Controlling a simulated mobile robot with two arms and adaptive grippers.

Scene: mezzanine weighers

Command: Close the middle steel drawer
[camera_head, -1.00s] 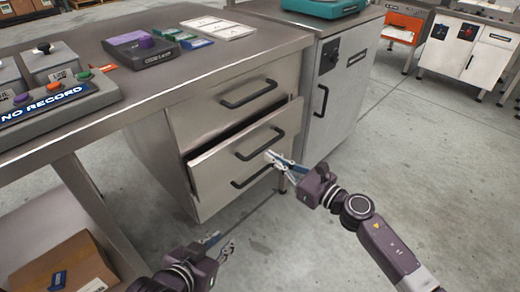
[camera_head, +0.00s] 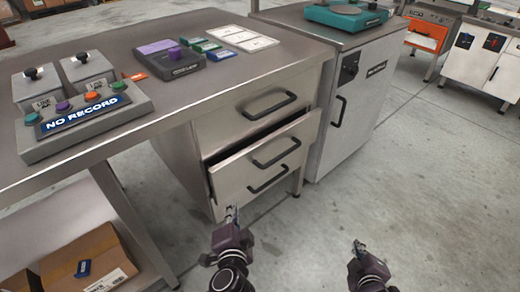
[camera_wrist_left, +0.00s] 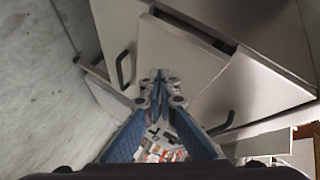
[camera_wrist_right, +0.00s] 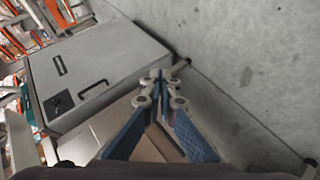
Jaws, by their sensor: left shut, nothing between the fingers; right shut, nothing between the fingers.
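The middle steel drawer (camera_head: 240,177) is partly open in the head view, with a dark gap above its front panel. Its dark bar handle (camera_head: 276,152) faces me. The drawer above it (camera_head: 235,122) is shut. Another handle (camera_head: 274,180) shows just below. My left gripper (camera_head: 232,210) is shut and empty, low in front of the drawer unit's left part; I cannot tell if it touches. Its wrist view shows its closed fingers (camera_wrist_left: 160,80) before the drawer fronts. My right gripper (camera_head: 359,247) is shut and empty over the floor, apart from the drawers; its closed fingers (camera_wrist_right: 161,78) point at floor.
A bench top (camera_head: 110,135) with a control box (camera_head: 85,125) and coloured blocks overhangs the drawers. A grey cabinet (camera_head: 350,115) stands to their right. A cardboard box (camera_head: 120,255) sits on the lower shelf at left. The floor at right is clear.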

